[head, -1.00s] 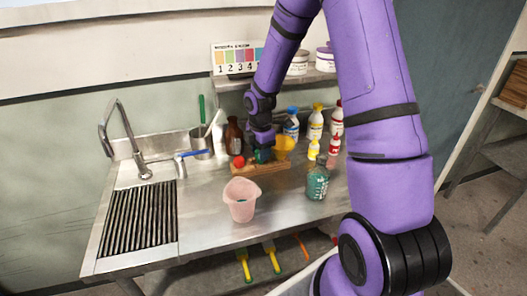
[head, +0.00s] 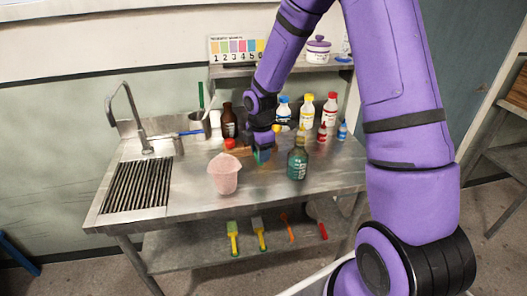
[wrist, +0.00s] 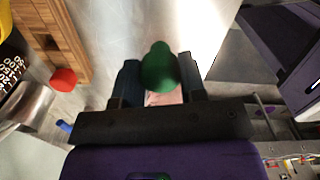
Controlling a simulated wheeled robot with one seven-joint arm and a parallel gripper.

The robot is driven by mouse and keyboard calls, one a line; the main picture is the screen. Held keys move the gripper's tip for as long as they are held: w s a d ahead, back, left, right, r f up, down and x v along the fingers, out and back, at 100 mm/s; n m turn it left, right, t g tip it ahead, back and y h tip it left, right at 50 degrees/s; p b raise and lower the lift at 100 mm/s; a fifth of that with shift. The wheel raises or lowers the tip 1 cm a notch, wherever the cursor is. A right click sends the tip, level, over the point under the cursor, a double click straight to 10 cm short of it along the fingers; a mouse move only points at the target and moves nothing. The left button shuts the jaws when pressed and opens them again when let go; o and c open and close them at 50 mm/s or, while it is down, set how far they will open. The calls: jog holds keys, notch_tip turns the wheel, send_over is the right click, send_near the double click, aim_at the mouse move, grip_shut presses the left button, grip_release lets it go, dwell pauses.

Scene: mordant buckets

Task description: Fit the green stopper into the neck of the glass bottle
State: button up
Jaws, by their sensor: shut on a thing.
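The green stopper (wrist: 159,66) is clamped between the two fingertips of my gripper (wrist: 160,82) in the wrist view, its rounded head facing the camera. In the head view my gripper (head: 263,155) is over the bench with a little green at its tip. The glass bottle (head: 297,166), holding dark green liquid, stands upright on the bench just right of my gripper and nearer the camera. The stopper is apart from the bottle. The bottle is not clearly visible in the wrist view.
A pink jug (head: 224,175) stands left of my gripper. The red stopper (head: 230,144) sits by the wooden rack (wrist: 57,35) behind it. A brown bottle (head: 229,121) and several capped bottles line the back. The bench front right of the glass bottle is clear.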

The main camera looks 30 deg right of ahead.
dwell(0.3)
jog(key=shift+r, duration=2.5)
